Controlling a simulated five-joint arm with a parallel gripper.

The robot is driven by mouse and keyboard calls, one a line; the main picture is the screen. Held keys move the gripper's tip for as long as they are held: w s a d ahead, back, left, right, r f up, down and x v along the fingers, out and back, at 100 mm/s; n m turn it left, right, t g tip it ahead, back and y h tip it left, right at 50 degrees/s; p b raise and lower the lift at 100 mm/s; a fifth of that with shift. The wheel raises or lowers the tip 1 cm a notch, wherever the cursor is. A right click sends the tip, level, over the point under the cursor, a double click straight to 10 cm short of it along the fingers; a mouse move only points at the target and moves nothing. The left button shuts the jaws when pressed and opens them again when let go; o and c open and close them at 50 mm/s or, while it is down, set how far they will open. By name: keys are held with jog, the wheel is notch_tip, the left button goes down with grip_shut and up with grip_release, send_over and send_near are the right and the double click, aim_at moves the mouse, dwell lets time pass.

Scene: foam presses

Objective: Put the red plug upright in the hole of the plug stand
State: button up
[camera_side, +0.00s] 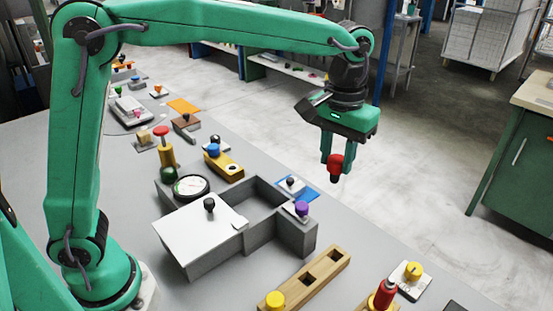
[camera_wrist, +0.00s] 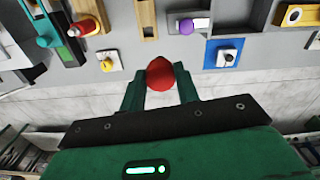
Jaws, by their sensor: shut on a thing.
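My gripper (camera_side: 337,158) is shut on the red plug (camera_side: 335,165) and holds it in the air, beyond the table's right edge in the side view. The plug hangs roughly upright, with a dark lower end. In the wrist view the red plug (camera_wrist: 160,74) sits between the fingertips of my gripper (camera_wrist: 159,80), and its lower end is hidden. A wooden bar (camera_side: 320,270) with dark square holes, which looks like the plug stand, lies at the table's front. A yellow plug (camera_side: 275,299) stands at its near end. The bar shows partly in the wrist view (camera_wrist: 147,8).
A grey box (camera_side: 215,262) with a white lid stands mid-table, with a purple knob (camera_side: 302,208) at its corner. A red-topped post (camera_side: 385,292) and a yellow dial (camera_side: 413,270) are right of the bar. Several knobbed fixtures crowd the back. The floor below my gripper is clear.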

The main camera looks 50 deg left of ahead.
jog(key=d+f, duration=0.3)
jog(key=f, duration=0.9)
jog(key=shift+d+f+m, duration=0.2)
jog(key=shift+m, duration=0.2)
jog(key=shift+s+f, duration=0.15)
jog(key=shift+f, duration=0.05)
jog(key=shift+f, duration=2.65)
jog(key=shift+f, duration=2)
jog(key=o, duration=1.1)
jog(key=shift+c, duration=0.2)
jog(key=shift+r, duration=0.15)
